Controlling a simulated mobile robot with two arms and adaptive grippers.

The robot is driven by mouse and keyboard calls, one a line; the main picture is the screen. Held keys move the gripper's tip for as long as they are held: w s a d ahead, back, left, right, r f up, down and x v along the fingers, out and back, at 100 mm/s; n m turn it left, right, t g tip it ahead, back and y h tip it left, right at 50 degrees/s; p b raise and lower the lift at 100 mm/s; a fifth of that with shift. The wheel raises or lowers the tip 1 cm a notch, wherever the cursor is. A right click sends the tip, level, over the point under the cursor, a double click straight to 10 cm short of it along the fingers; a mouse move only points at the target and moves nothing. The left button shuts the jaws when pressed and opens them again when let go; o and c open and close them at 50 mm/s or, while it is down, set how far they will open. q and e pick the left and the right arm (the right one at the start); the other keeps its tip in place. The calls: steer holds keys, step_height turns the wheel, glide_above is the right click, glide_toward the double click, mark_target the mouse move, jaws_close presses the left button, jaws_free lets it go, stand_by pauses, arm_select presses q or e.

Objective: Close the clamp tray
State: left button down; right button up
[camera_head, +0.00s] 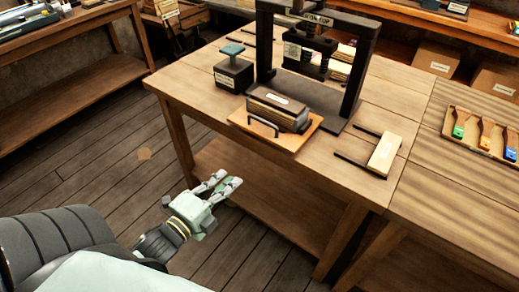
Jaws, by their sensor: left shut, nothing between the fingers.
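The clamp tray (304,139) is a flat orange-brown wooden board, pulled out at the front of the dark press (362,66) on the table. A dark handle (263,126) stands at its front edge. A dark-and-brown block with a pale label (281,108) sits on the tray. My left gripper (228,182) is shut and empty. It is below and in front of the table edge in the picture, apart from the tray and its handle. My right gripper is not in view.
A dark box with a teal top (233,72) stands left of the press. A pale wooden piece with two dark rods (384,154) lies to the right. A rack with coloured items (483,136) is at the far right. Bare floor (110,165) lies left of the table.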

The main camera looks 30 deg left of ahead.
arm_select(q)
steer(key=shift+m+t+h, duration=0.4)
steer(key=shift+m+t, duration=0.1)
steer(key=shift+m, duration=0.2)
steer(key=w+r, duration=0.1)
steer(key=w, duration=0.3)
steer(key=w+d+r+p, duration=0.1)
steer(key=w, duration=0.4)
steer(key=w+d+r+p, duration=0.1)
steer(key=w+r, duration=0.1)
steer(key=w, duration=0.3)
steer(key=shift+f, duration=0.1)
steer(key=shift+w, duration=0.1)
steer(key=w, duration=0.3)
steer(key=w+b, duration=0.1)
steer(key=w, duration=0.4)
steer(key=shift+w+d+b, duration=0.35)
steer(key=shift+b, duration=0.05)
